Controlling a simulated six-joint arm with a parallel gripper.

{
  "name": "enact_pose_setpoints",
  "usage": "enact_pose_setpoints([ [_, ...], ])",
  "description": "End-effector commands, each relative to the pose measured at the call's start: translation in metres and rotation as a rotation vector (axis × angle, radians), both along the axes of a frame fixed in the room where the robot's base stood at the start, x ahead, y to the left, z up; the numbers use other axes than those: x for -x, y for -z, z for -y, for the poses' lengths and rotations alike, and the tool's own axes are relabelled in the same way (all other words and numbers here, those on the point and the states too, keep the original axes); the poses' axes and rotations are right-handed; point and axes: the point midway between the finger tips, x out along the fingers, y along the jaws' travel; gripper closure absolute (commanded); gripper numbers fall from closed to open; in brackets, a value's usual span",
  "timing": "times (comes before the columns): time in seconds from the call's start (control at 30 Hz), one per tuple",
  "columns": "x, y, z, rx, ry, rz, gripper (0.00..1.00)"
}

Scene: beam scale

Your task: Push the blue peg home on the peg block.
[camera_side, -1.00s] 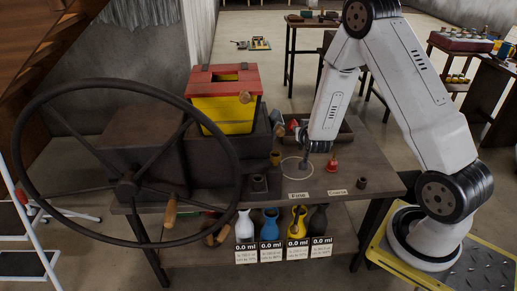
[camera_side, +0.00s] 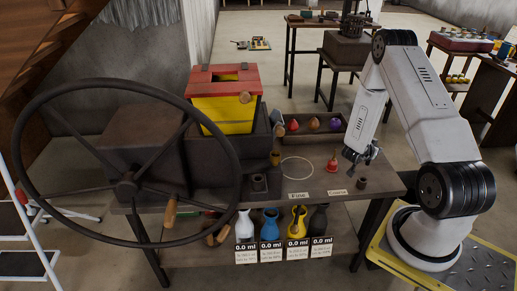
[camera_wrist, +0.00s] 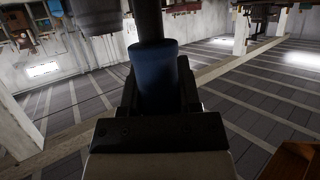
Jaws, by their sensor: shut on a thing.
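My gripper (camera_side: 362,154) is above the right part of the workbench, near the "Coarse" label. In the wrist view my gripper (camera_wrist: 160,95) is shut on a blue cylinder (camera_wrist: 157,75) with a dark rod running up from it. I cannot tell whether this cylinder is the blue peg. In the side view what the jaws hold is too small to make out. A red block (camera_side: 460,41) with several small knobs stands on a table at the back right. I cannot tell whether it is the peg block, and no seated blue peg is clear.
A small red object (camera_side: 332,165) stands left of my gripper, and a dark cup (camera_side: 362,183) stands below it. A tray (camera_side: 334,132) holds red, orange and purple pieces. The ringed spot (camera_side: 297,168) is empty. A large wheel (camera_side: 127,187) stands at the left.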

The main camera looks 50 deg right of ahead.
Motion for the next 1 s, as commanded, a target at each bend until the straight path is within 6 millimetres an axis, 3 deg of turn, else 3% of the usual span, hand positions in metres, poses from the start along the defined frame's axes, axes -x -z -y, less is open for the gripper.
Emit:
enact_pose_setpoints([
  [0.57, 0.002, 0.003, 0.0, 0.001, 0.008, -0.001, 1.0],
  [1.0, 0.002, 0.026, 0.0, 0.001, 0.008, -0.001, 1.0],
])
